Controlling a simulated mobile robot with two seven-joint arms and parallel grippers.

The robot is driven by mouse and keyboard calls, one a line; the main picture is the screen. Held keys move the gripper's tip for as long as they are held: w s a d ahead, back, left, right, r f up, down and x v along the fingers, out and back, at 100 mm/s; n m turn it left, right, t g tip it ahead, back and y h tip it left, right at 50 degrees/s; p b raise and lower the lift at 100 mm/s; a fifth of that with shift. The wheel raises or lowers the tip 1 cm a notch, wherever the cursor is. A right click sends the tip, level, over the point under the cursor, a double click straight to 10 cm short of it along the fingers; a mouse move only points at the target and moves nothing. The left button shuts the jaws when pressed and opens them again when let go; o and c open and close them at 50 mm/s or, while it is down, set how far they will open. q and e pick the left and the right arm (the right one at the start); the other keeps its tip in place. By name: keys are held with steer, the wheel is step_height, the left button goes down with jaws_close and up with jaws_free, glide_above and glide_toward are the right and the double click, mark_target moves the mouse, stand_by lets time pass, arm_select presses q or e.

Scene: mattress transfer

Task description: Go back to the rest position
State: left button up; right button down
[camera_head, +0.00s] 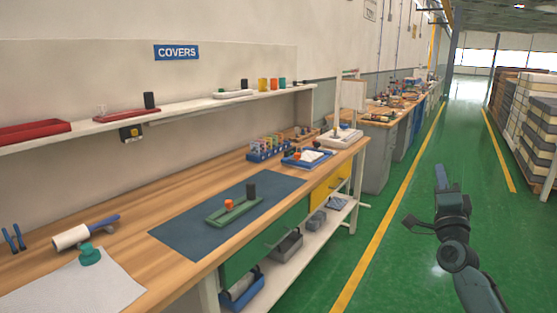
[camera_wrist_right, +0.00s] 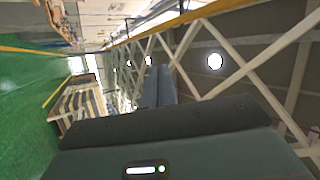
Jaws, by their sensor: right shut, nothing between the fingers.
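My right gripper (camera_head: 440,180) is raised over the green floor, in the right part of the head view. It is shut and empty, well to the right of the workbench and touching nothing. In the right wrist view its dark fingers (camera_wrist_right: 158,88) point away toward the hall and the ceiling trusses. My left gripper is not in either view.
A wooden workbench (camera_head: 190,193) runs along the left wall, with a blue mat (camera_head: 185,236) and a green tray (camera_head: 238,208). A shelf (camera_head: 180,113) hangs above it. Stacked mattresses (camera_head: 530,120) stand at far right. The green floor (camera_head: 400,220) between is clear.

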step_height(320, 180, down, 12)
steer(key=w+a+n+g+y, duration=0.25)
steer(key=n+g, duration=0.45)
steer(key=n, duration=1.2)
steer(key=s+a+f+g+y, duration=0.1)
steer(key=s+a+f, duration=0.25)
steer(key=f, duration=0.25)
steer(key=s+a+f+g+y, duration=0.1)
steer(key=s+a+f, duration=0.1)
steer(key=s+f, duration=0.35)
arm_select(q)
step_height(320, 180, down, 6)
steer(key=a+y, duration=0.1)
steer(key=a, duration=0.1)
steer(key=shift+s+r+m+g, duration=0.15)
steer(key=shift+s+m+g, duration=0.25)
arm_select(e)
steer(key=s+a+f+g+y, duration=0.1)
steer(key=s+a+f, duration=0.4)
steer(key=s, duration=0.5)
steer(key=s+a+f+g+y, duration=0.1)
steer(key=s+a+f, duration=0.4)
steer(key=s, duration=0.5)
steer(key=s+a+f+g+y, duration=0.1)
steer(key=s+a+f, duration=0.4)
steer(key=s, duration=0.5)
steer(key=shift+s+g, duration=0.15)
steer(key=shift+g, duration=0.55)
